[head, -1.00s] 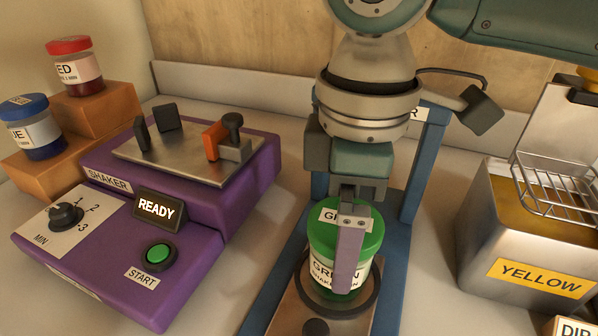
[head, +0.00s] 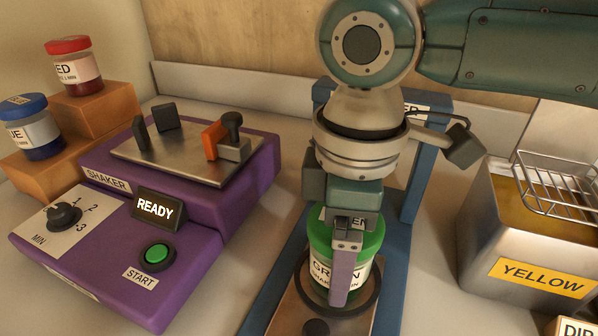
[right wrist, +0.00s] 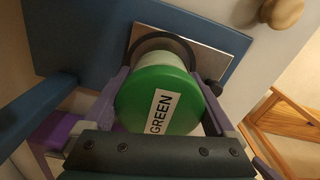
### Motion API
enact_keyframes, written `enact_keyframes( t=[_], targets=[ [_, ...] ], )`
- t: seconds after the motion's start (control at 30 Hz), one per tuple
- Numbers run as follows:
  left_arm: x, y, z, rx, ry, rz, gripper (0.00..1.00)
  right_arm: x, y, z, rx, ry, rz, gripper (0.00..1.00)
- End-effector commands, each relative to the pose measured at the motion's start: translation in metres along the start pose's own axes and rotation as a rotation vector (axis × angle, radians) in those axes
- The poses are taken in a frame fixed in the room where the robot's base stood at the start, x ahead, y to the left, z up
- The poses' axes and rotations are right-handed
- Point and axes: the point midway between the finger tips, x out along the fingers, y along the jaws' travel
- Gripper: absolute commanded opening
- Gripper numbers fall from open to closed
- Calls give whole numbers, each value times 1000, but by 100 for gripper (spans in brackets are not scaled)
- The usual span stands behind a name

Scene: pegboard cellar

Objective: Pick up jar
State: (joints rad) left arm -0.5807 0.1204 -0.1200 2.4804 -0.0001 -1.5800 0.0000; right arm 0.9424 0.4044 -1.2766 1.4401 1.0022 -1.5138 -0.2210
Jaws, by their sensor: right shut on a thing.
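The jar (head: 322,267) has a green lid and a white label reading GREEN. It stands upright within a dark ring on the metal plate of a blue stand (head: 390,262). My right gripper (head: 343,280) reaches down from above, with one purple finger across the jar's front. In the right wrist view the green lid (right wrist: 150,88) sits between the two purple fingers, which are shut on the jar. The jar's far side is hidden in the head view. My left gripper is not in view.
A purple shaker (head: 205,232) with a READY display and green START button stands left. Red-lidded (head: 83,75) and blue-lidded (head: 40,138) jars stand on orange blocks. A metal tank (head: 490,240) labelled YELLOW, with a wire basket (head: 560,190), stands right.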

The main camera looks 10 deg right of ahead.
Motion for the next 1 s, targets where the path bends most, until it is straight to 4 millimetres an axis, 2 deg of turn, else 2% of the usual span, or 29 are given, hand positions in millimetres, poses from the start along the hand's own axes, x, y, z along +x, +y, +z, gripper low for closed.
enact_keyframes(
  t=[0.03,0.3,0.53,0.67,0.83,1.0],
  targets=[
    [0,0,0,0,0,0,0,0,0,0,0,1,0,36],
    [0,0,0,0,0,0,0,-1,0,-1,0,2,1,8],
    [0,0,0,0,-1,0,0,-2,0,-1,0,2,1,8],
    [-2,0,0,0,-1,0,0,-10,1,-1,1,4,2,8],
    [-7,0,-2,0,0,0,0,-35,1,-1,-2,5,3,8],
    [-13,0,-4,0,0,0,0,-82,1,-1,-2,6,6,8]
  ],
)
